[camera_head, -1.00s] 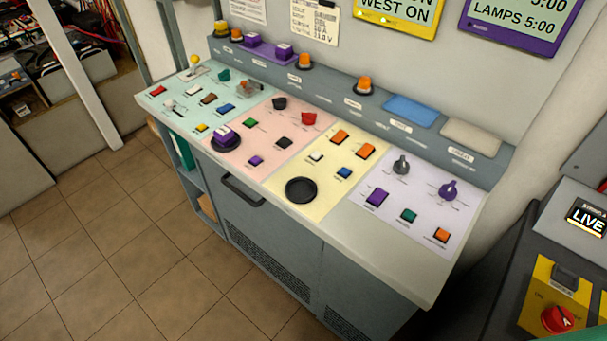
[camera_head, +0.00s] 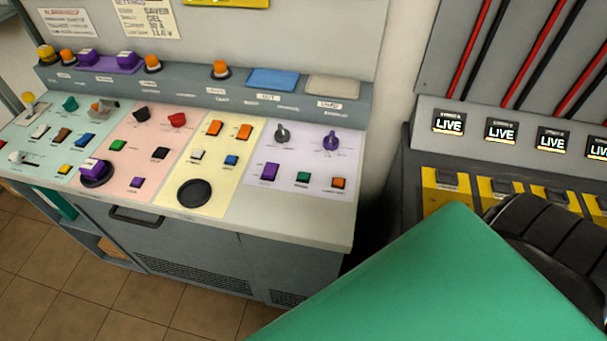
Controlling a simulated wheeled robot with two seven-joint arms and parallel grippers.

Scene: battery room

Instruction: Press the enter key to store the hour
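A control desk (camera_head: 300,232) stands at left and centre, with teal, pink, yellow and lilac panels. The lilac panel holds a purple key (camera_head: 269,172), a green key (camera_head: 303,177), an orange key (camera_head: 339,183), a grey knob (camera_head: 282,134) and a purple knob (camera_head: 330,141). The yellow panel has two orange keys, a white key (camera_head: 197,155), a blue key (camera_head: 231,160) and a round black pad (camera_head: 194,193). The small labels are too blurred to read, so I cannot tell which key is enter. Neither gripper shows.
A raised ledge behind the panels carries orange lamps (camera_head: 221,69), a blue plate (camera_head: 273,79) and a beige plate (camera_head: 333,86). At right is a dark cabinet with LIVE displays (camera_head: 449,123) and yellow switch plates (camera_head: 446,189). My green arm part covers the lower right. Tiled floor shows lower left.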

